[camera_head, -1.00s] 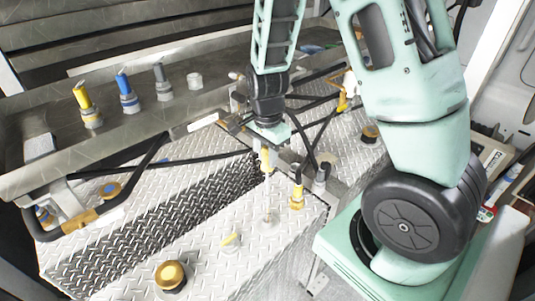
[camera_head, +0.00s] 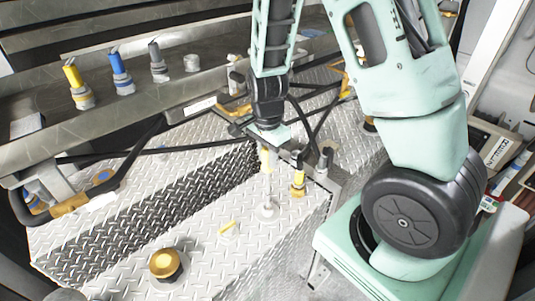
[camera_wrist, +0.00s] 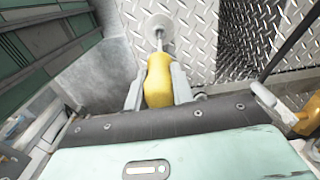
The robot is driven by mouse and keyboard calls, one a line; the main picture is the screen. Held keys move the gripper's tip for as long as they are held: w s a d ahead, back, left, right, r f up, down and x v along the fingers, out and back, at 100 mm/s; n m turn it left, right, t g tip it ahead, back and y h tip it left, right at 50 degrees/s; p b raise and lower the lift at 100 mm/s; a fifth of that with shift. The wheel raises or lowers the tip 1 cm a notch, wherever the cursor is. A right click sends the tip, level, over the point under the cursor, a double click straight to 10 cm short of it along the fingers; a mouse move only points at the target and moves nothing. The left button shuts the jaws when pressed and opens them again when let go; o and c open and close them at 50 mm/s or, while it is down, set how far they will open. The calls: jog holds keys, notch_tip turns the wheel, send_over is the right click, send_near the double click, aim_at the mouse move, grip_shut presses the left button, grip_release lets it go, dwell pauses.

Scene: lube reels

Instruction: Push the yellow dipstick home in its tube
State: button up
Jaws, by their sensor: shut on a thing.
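My gripper (camera_head: 265,148) is shut on the yellow dipstick (camera_wrist: 158,82), with a pale finger on each side of its handle in the wrist view. The dipstick handle also shows below my gripper in the head view (camera_head: 266,161). A thin metal rod runs from the handle to a round pale tube base (camera_wrist: 158,27). This base stands on the tread-plate deck in the head view (camera_head: 267,210). The handle is still apart from the base, with bare rod showing between them. How deep the rod sits in the tube is hidden.
A yellow-topped fitting (camera_head: 298,184) stands close to the right of the dipstick. Black hoses (camera_head: 150,152) cross behind. Yellow, blue and grey reel nozzles stand on the ledge (camera_head: 130,115).

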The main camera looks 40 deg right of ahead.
jog(key=shift+f+b, duration=0.35)
jog(key=shift+f, duration=0.4)
jog(key=b, duration=0.7)
send_over(267, 197)
jog(key=shift+w+d+f, duration=0.1)
jog(key=shift+f, duration=2.2)
jog(key=shift+d+f, duration=0.1)
jog(key=shift+f, duration=2.2)
jog(key=shift+f, duration=0.1)
jog(key=shift+f+b, duration=2.45)
jog(key=shift+f, duration=0.75)
jog(key=o, duration=1.1)
jog(key=shift+c, duration=0.2)
